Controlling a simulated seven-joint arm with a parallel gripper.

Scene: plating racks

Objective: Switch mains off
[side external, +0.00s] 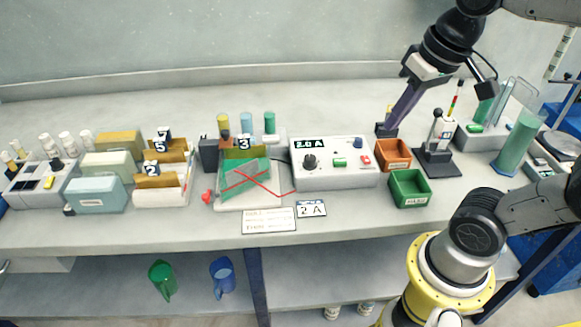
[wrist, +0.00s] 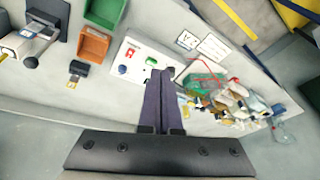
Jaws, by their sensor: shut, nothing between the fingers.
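The white power supply box (side external: 335,178) stands mid-bench with a lit "2.0 A" display (side external: 311,144). Its sloped face has a black knob (side external: 310,161), a green rocker (side external: 340,162) and a red switch (side external: 366,160); a small blue part (side external: 358,142) sits at its upper right. I cannot read which control is the mains. In the wrist view the red switch (wrist: 130,54) and green rocker (wrist: 151,61) show left of my fingers. My gripper (side external: 389,127) is shut and empty, up and to the right of the box. In the wrist view my gripper (wrist: 163,72) covers part of the box.
An orange bin (side external: 393,154) and a green bin (side external: 410,188) stand right of the box. A dark block (wrist: 78,70) lies near the orange bin. A black lever stand (side external: 437,160) is further right. Left is a tray (side external: 250,200) with green boards and red wire.

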